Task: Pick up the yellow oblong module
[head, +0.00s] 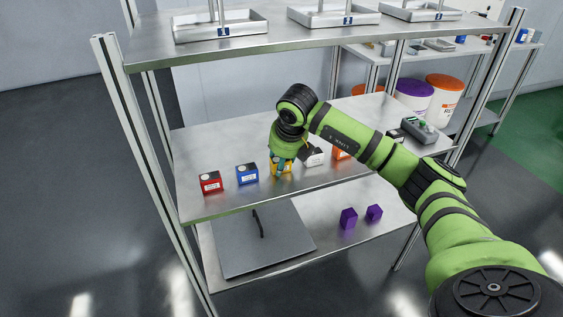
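The yellow oblong module (287,171) stands on the middle shelf of the rack, in a row between a blue module and a white one. My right arm comes in from the right, and its gripper (281,166) points down at the yellow module. The gripper and wrist hide the module's upper part. The fingers are at the module, but they are too small and covered to tell whether they are open around it or closed on it. My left gripper is not in view.
A red module (210,183) and a blue module (246,174) stand left of it. A white module (314,157) and an orange one (341,153) stand close on its right. Purple blocks (348,218) sit on the lower shelf.

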